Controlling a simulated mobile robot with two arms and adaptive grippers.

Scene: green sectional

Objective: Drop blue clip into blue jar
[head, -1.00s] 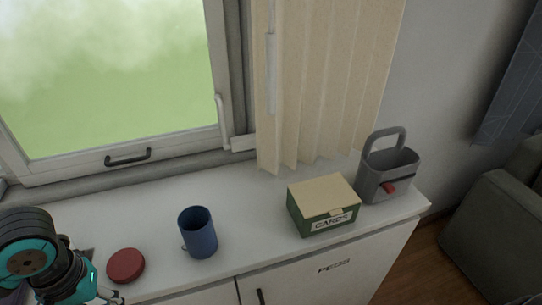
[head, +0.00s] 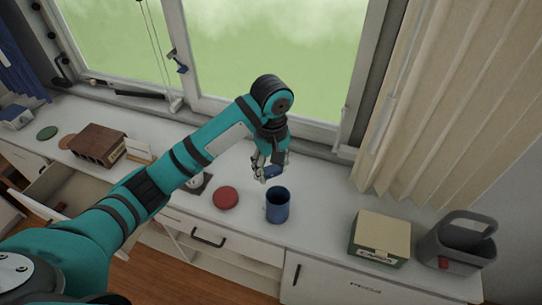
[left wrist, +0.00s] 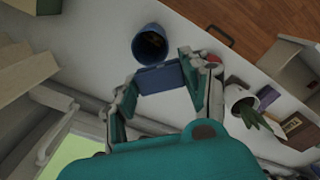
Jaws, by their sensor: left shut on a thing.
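The blue jar (head: 277,209) stands upright and open-topped on the white counter. It also shows in the left wrist view (left wrist: 140,50), with something brownish inside. My left gripper (head: 269,170) is above the counter, just behind and slightly left of the jar in the head view. It is shut on the blue clip (head: 274,172). In the left wrist view the clip (left wrist: 160,78) spans between the fingers, close beside the jar's rim in the picture; the height gap cannot be told. My right gripper is not in view.
A red round lid (head: 226,197) lies left of the jar. A green card box (head: 379,239) and a grey caddy (head: 458,244) stand to the right. A brown box (head: 98,145) sits far left, near an open drawer (head: 70,186). The window is behind.

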